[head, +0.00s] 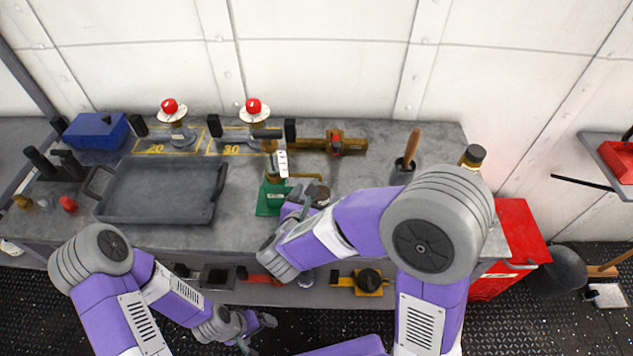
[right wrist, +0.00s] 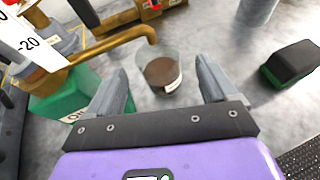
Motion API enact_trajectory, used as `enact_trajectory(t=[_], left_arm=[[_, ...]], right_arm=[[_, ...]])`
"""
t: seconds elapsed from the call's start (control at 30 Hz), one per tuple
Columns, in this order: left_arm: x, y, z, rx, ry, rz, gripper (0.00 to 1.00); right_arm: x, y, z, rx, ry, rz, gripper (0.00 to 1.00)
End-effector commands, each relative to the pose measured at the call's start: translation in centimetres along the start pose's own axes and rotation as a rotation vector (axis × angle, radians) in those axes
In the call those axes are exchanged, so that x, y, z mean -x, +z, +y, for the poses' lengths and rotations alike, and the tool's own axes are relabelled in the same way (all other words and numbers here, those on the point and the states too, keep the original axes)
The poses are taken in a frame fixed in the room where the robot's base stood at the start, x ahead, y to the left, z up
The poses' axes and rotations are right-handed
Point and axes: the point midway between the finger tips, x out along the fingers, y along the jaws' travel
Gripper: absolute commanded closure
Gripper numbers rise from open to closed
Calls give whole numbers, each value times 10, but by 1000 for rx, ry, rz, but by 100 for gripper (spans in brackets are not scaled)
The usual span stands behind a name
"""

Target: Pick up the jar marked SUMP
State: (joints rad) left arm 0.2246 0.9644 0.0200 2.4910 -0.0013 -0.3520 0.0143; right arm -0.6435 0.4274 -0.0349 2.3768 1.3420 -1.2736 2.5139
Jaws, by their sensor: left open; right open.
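A clear glass jar (right wrist: 160,74) with dark brown contents stands upright on the bench in the right wrist view. Its small white label is too small to read, so I cannot tell whether it says SUMP. In the head view its dark contents (head: 319,194) show beside my right gripper (head: 298,204). My right gripper is open; in the wrist view its fingers (right wrist: 160,66) point to either side of the jar without visibly closing on it. A second jar (head: 472,156) with a dark lid stands at the bench's right end. My left gripper (head: 258,331) is open and empty, low in front of the bench.
A green block (head: 268,200) with a brass spout (right wrist: 110,48) stands close left of the glass jar. A black and green object (right wrist: 291,64) lies to its right. A grey tray (head: 160,215) fills the bench's left. A red cabinet (head: 520,235) stands at the right.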

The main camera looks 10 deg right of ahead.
Motion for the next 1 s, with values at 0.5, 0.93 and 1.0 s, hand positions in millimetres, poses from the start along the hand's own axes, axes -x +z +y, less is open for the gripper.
enact_trajectory(t=[0.5,0.93,1.0], left_arm=[[-11,-1,-4,0,0,0,10],[-11,-1,-4,0,0,0,10],[-11,-1,-4,0,0,0,10]], right_arm=[[-65,-1,3,3,-2,0,14],[-66,0,3,4,0,0,42],[-66,0,3,4,-1,0,53]])
